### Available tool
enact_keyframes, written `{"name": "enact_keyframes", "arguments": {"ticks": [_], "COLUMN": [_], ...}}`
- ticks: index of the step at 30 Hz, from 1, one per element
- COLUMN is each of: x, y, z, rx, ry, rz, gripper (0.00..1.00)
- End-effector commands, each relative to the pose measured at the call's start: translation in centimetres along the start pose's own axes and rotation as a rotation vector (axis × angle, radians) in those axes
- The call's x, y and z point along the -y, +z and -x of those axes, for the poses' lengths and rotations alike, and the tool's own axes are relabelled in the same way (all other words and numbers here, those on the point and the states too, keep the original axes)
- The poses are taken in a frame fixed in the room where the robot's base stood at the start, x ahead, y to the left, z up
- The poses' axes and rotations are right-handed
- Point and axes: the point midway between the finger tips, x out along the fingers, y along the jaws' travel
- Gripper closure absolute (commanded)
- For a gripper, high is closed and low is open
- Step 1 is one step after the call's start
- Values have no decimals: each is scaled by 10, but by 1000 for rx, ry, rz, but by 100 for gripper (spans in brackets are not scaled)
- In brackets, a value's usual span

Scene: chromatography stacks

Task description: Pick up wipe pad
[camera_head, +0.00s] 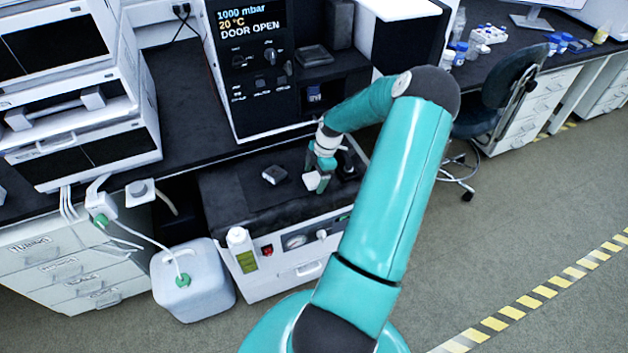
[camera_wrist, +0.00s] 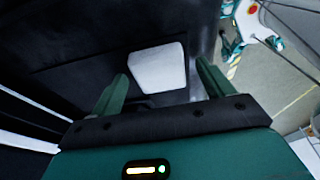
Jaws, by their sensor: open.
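The wipe pad (camera_head: 311,181) looks like a small white square and lies on the dark top of a low cabinet unit (camera_head: 225,195). In the wrist view the white pad (camera_wrist: 159,66) lies flat on the dark surface, between and just beyond the fingertips. My gripper (camera_head: 320,180) is above the unit, right at the pad and partly covering it. In the wrist view its green fingers (camera_wrist: 163,84) are spread wide, one on each side of the pad, with nothing between them. Whether the fingertips touch the surface cannot be told.
A small dark object with a grey top (camera_head: 274,174) lies left of the pad. A black instrument (camera_head: 262,80) with a display reading "DOOR OPEN" stands behind on the bench.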

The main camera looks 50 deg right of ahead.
Motion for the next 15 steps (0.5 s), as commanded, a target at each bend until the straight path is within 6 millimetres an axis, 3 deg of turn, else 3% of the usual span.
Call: {"name": "enact_keyframes", "arguments": {"ticks": [2, 9, 15], "x": [0, 0, 0], "y": [0, 0, 0], "z": [0, 0, 0], "rx": [0, 0, 0], "ry": [0, 0, 0], "rz": [0, 0, 0], "gripper": [22, 68, 71]}}
